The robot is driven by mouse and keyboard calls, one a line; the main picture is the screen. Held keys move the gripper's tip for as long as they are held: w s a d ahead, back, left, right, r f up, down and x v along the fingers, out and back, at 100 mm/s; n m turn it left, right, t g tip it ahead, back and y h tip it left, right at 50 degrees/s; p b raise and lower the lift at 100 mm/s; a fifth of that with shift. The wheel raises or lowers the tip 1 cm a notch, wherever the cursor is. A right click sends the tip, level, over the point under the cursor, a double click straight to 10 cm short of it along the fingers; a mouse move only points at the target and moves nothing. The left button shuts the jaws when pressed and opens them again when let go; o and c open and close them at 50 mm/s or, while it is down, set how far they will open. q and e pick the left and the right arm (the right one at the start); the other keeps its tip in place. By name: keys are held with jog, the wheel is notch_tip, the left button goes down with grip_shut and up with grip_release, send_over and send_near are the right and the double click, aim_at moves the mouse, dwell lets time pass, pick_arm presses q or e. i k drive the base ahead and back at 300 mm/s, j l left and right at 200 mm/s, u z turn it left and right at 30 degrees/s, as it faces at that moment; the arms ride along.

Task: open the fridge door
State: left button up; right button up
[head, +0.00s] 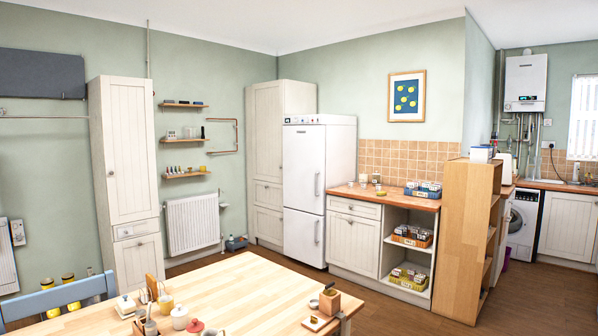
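The white fridge (304,190) stands against the back wall, between a tall cream cabinet and a wooden-topped counter. It has an upper door (303,168) and a lower door (303,238), and both look shut. The upper door handle (317,184) and the lower door handle (317,231) are vertical bars near the right edge of the doors. Neither of my grippers shows in the head view.
A wooden table (255,290) with jars and small containers fills the foreground, between my view and the fridge. Brown floor (390,315) is free to the right of the table. A wooden shelf unit (462,240) ends the counter (385,198). A blue chair (60,296) stands at left.

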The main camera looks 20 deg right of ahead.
aim_at(304, 147)
jog(key=i+l+z, duration=0.25)
jog(key=z, duration=0.15)
jog(key=i+l+z, duration=0.9)
jog(key=i+z, duration=0.25)
jog(key=i, duration=0.2)
jog(key=i+z, duration=0.35)
jog(key=i, duration=0.95)
jog(key=i+l, duration=0.15)
jog(key=i, duration=0.8)
jog(key=i+j+u, duration=0.2)
jog(key=u, duration=0.25)
jog(key=i+u, duration=0.75)
jog(key=u, duration=0.2)
jog(key=i+l+u, duration=0.2)
jog(key=u, duration=0.25)
jog(key=i+j+u, duration=0.2)
jog(key=i+u, duration=0.2)
jog(key=i, duration=0.55)
jog(key=i+l+u, duration=0.1)
jog(key=i+u, duration=0.25)
jog(key=i, duration=0.6)
